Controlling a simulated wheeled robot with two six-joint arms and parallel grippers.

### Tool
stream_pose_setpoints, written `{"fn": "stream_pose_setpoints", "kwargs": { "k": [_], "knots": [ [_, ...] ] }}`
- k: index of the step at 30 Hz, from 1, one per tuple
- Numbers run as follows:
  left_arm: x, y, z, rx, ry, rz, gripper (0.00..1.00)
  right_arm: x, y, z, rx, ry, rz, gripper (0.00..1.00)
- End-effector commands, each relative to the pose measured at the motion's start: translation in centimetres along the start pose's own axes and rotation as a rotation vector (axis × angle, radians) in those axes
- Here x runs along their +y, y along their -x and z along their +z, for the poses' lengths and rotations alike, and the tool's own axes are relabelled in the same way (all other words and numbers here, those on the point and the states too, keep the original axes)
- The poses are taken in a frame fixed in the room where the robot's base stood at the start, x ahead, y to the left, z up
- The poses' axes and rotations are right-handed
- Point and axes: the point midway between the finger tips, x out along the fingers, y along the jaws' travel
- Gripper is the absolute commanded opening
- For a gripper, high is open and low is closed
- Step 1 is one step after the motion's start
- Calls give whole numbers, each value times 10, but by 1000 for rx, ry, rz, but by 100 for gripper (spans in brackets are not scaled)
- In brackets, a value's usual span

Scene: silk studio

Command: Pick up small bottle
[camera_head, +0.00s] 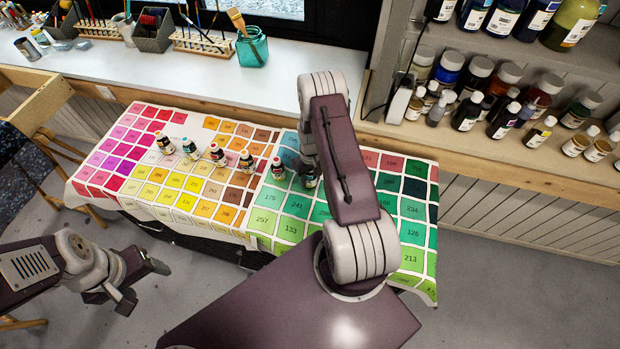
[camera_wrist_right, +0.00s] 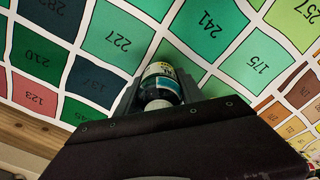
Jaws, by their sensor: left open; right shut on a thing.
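A small bottle (camera_wrist_right: 161,77) with a pale label, dark body and white cap sits between the fingers of my right gripper (camera_wrist_right: 159,92) in the right wrist view. That gripper is shut on it. In the head view the bottle (camera_head: 309,182) is mostly hidden behind my right arm, over the green part of the colour chart. I cannot tell whether it touches the chart. Several similar small bottles (camera_head: 246,161) stand in a row to its left. My left gripper (camera_head: 122,298) is open and empty, low at the left, away from the table.
The colour chart cloth (camera_head: 150,197) covers the table. A white windowsill (camera_head: 190,85) behind holds brush racks and a teal jar (camera_head: 252,48). A shelf (camera_head: 480,150) at the right holds many bottles. The chart's front part is clear.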

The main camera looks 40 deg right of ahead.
Motion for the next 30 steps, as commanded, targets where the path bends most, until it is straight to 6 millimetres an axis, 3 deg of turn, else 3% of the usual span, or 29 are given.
{"fn": "stream_pose_setpoints", "kwargs": {
  "k": [5, 18, 24, 30],
  "knots": [
    [0, -9, 1, 0, 0, 0, 67, 0, 33, -2, 6, 0, 2, 0],
    [0, -18, 2, 0, 0, 0, 67, -29, 88, 85, 2, 0, 1, 0],
    [0, -20, 2, 0, 0, 0, 67, -36, 100, 105, 2, 0, 1, 0],
    [0, -20, 2, 0, 0, 0, 67, -38, 104, 110, 1, 0, 0, 0]
  ]
}}
